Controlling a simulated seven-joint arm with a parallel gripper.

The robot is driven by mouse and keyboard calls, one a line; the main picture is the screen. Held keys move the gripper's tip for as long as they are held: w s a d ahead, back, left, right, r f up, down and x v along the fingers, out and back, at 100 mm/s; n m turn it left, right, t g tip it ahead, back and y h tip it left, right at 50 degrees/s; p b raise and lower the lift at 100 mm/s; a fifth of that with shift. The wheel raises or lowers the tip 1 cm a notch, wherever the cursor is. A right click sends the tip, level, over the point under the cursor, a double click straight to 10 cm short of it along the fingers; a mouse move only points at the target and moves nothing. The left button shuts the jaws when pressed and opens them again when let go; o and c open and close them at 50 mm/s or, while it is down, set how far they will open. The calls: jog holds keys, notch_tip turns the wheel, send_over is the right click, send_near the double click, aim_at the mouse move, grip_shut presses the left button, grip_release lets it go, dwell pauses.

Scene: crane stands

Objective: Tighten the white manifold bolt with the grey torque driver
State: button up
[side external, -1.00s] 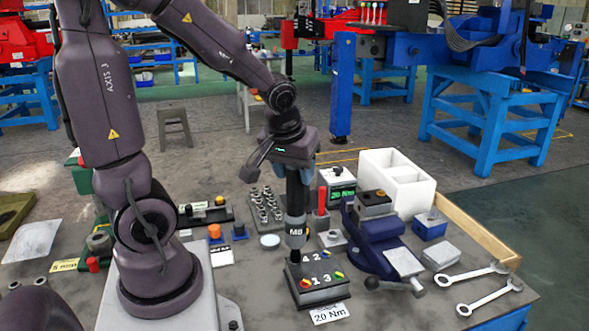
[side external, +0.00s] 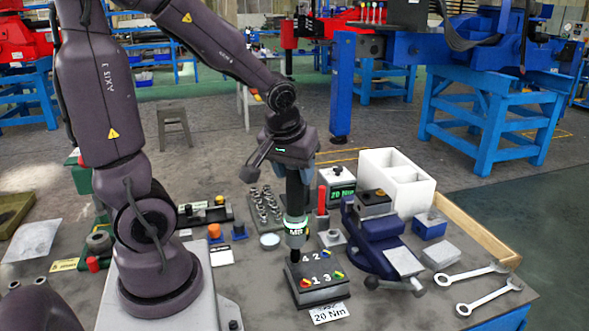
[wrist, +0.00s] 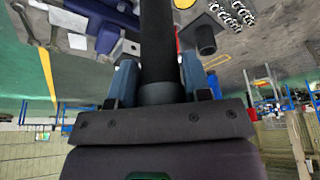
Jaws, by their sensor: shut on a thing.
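My gripper (side external: 297,168) is shut on the torque driver (side external: 296,198), which hangs upright below it. The driver has a dark body and a grey lower collar with a band glowing green. In the wrist view the driver's dark shaft (wrist: 158,40) runs between my gripper's blue fingers (wrist: 160,84). The driver's tip is at the rear left corner of the dark manifold block (side external: 318,292), by the number 4. The white bolt cannot be made out; the tip covers that corner. Coloured marks show at other corners of the block. Whether the tip is seated on a bolt is unclear.
A box with a green "20 Nm" display (side external: 340,190) stands behind the block. A blue vise (side external: 380,240) is close on the right, with two wrenches (side external: 470,285) beyond. A socket rack (side external: 265,207) stands behind left. A "20 Nm" card (side external: 328,313) lies in front.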

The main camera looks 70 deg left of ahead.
jog(key=shift+r, duration=2.6)
jog(key=shift+f, duration=0.1)
